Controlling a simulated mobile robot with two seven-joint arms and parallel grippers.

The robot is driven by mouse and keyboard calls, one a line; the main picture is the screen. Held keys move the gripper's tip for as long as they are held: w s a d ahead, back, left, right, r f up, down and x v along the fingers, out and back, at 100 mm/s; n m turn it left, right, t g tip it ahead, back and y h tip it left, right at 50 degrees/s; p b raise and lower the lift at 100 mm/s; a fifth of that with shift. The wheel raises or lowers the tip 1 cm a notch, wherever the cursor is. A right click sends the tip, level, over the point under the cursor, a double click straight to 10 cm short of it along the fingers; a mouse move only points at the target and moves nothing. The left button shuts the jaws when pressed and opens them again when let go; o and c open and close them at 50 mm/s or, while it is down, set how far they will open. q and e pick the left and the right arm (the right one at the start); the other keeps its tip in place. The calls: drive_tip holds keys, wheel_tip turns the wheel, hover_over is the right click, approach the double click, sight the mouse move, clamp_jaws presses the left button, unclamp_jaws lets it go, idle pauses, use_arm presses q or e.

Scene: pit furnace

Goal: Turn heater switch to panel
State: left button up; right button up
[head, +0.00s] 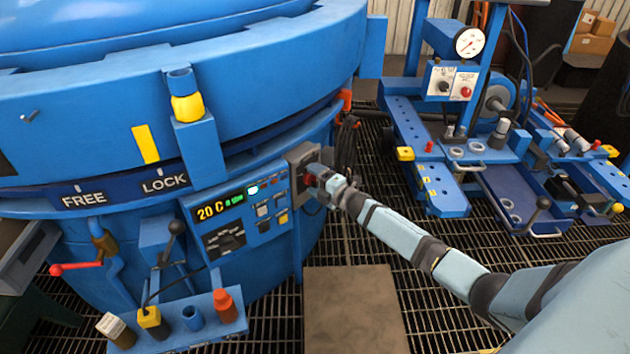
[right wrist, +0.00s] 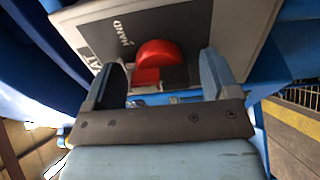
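The heater switch is a red knob (right wrist: 160,54) on a grey switch box (head: 297,155), which is fixed to the right end of the blue control panel (head: 237,215). In the right wrist view, the grey box face (right wrist: 200,25) carries the word HAND and part of another word ending in AT. My right gripper (head: 316,179) is at the box, with its fingers apart on either side of the red knob. Gaps show between the knob and both fingers, so it looks open and empty. In the head view the gripper largely hides the knob. My left gripper is in neither view.
The panel display (head: 221,207) reads 20 C. A tool shelf (head: 190,335) with an orange-red cup (head: 224,304) juts out below the panel. A blue machine with a gauge (head: 468,42) stands at the back right. Grating floor and a brown plate (head: 355,310) lie below my right arm.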

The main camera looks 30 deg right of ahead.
drive_tip(key=p+v, duration=0.1)
drive_tip(key=v, duration=0.5)
drive_tip(key=shift+s+d, duration=0.15)
drive_tip(key=shift+s, duration=0.15)
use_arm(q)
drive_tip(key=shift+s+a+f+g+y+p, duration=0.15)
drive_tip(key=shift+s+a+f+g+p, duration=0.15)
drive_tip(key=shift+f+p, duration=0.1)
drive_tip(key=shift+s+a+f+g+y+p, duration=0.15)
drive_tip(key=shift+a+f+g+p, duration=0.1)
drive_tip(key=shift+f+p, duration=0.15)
use_arm(e)
approach(317, 182)
drive_tip(key=shift+v, duration=1.55)
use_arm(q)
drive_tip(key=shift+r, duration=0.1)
use_arm(e)
drive_tip(key=shift+d+r, duration=0.1)
drive_tip(key=shift+r, duration=0.05)
